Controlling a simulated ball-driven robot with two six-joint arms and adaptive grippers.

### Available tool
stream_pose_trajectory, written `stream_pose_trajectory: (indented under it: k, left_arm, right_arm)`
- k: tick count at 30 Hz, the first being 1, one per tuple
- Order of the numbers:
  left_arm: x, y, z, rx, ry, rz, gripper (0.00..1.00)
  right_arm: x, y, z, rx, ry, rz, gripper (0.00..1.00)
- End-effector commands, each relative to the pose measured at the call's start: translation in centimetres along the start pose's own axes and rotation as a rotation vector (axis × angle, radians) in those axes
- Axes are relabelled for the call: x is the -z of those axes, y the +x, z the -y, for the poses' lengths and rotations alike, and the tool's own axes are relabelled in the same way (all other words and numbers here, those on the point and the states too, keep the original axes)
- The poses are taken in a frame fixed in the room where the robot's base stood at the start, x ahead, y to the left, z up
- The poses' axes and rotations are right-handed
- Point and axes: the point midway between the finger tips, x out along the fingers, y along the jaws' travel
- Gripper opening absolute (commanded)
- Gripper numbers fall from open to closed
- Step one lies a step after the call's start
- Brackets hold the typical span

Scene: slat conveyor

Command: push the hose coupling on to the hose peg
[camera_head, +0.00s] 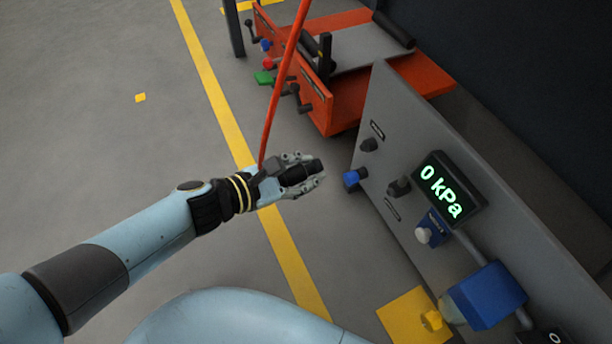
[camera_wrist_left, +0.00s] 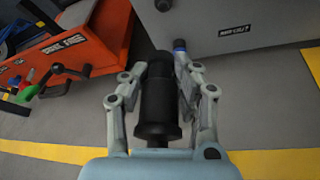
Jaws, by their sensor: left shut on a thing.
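My left gripper (camera_head: 312,171) is shut on the black hose coupling (camera_head: 300,174), which lies between its fingers. In the left wrist view the coupling (camera_wrist_left: 157,100) is a stepped black cylinder pointing away from the palm. An orange-red hose (camera_head: 280,85) runs up from the wrist area. The coupling is apart from the grey panel (camera_head: 400,120) to its right. The panel carries a dark stub (camera_head: 368,145), a blue fitting (camera_head: 352,178) and another dark stub (camera_head: 399,187). I cannot tell which is the hose peg. My right gripper is not in view.
A display reading 0 kPa (camera_head: 448,187), a blue valve (camera_head: 430,229) and a large blue body (camera_head: 487,296) sit on the panel. An orange machine (camera_head: 350,100) with levers stands behind. A yellow line (camera_head: 215,90) crosses the open grey floor.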

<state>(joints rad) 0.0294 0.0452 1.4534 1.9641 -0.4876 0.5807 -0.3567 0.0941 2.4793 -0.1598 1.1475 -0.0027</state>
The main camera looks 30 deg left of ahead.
Motion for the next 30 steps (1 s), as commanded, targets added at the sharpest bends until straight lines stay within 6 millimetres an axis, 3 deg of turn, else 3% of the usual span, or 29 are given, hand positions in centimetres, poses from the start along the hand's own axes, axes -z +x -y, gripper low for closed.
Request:
stream_pose_trajectory:
  k: [7, 21, 30]
  left_arm:
    - [-0.6, 1.1, -0.1, -0.006, 0.011, 0.002, 0.0]
    - [-2.5, 5.7, 0.1, -0.006, 0.009, 0.001, 0.0]
    - [-3.3, 7.5, 0.2, -0.004, 0.009, 0.001, 0.0]
  right_arm:
    - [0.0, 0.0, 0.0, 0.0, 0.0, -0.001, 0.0]
    - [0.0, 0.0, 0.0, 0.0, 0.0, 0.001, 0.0]
    - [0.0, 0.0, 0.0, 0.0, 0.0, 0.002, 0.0]
